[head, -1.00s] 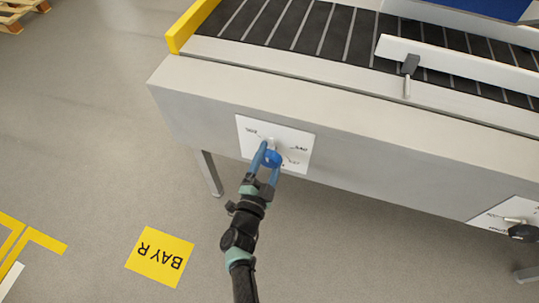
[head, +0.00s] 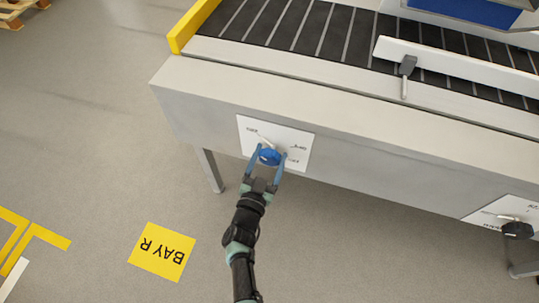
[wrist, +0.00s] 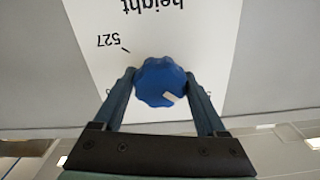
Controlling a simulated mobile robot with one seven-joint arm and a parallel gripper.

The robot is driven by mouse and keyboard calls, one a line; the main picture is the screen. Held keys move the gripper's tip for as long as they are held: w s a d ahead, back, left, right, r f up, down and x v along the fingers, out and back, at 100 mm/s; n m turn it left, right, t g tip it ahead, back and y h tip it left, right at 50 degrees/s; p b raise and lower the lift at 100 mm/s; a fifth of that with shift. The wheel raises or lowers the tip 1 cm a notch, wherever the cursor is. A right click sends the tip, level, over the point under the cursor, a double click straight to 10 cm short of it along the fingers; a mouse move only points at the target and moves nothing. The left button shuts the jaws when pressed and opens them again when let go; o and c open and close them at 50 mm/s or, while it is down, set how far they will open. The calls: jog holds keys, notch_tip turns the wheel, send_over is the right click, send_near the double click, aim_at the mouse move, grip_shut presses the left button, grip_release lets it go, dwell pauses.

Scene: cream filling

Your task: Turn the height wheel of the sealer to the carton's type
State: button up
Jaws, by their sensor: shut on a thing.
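The height wheel is a round blue knob (head: 269,157) with a scalloped rim, on a white plate (head: 299,137) on the sealer's grey side. In the head view a pale pointer runs from the wheel to the upper left. Several small labels surround it, too small to read. In the wrist view the wheel (wrist: 158,80) sits between the fingers, a white mark at its lower right. "height" and "527" read upside down on the plate (wrist: 190,30). My gripper (head: 267,160) is shut on the wheel, one finger on each side. The carton's type is not readable.
The sealer's roller conveyor (head: 290,22) runs above, with a yellow end (head: 190,24) and a white guide rail (head: 455,65). A black knob (head: 517,230) on another white plate sits at the right.

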dwell(0.3)
jog(key=o, duration=1.3)
jog(key=p+v, duration=0.4)
jog(key=v, duration=0.9)
